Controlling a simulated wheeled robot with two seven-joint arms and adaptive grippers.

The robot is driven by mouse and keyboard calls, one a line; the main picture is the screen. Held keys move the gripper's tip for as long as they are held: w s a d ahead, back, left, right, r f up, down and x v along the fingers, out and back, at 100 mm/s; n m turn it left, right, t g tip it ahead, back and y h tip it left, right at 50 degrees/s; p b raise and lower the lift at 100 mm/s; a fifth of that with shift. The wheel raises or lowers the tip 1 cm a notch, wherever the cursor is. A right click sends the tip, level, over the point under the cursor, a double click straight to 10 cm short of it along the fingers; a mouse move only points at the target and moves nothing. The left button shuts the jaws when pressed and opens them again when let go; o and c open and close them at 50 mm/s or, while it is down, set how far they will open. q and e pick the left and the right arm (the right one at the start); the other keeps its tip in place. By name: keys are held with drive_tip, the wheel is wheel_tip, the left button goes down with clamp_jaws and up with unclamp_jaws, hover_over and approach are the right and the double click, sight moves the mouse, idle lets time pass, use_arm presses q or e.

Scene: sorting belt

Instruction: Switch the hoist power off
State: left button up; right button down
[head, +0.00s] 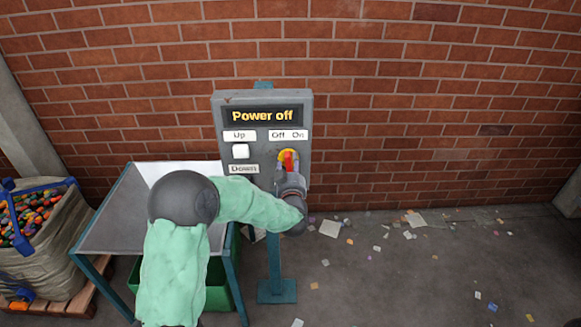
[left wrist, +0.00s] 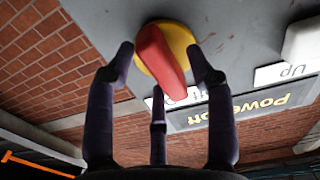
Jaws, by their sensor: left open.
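A grey control box (head: 262,190) stands on a teal post in front of the brick wall. Its display (head: 262,116) reads "Power off" in yellow. Below the "Off" and "On" labels (head: 288,134) is a red handle (head: 289,160) on a yellow disc (head: 283,154); it also shows in the left wrist view (left wrist: 160,60). In the head view the handle looks about upright, its lower part hidden by my left gripper (head: 288,174). That gripper is open, its fingers spread around the handle; contact cannot be told. My right gripper is not in view.
A white rocker (head: 240,151) sits between the "Up" and "Down" labels, left of the handle. A grey-topped table (head: 115,225) with teal legs stands left of the post, a green bin (head: 222,290) beneath it. A bulk bag (head: 50,255) stands far left. Scraps litter the floor right.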

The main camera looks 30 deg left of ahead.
use_arm(q)
clamp_jaws()
drive_tip(key=n+b, duration=0.3)
drive_tip(key=shift+b, duration=0.4)
drive_tip(key=n+b, duration=0.4)
drive_tip(key=shift+r, duration=0.15)
idle(0.4)
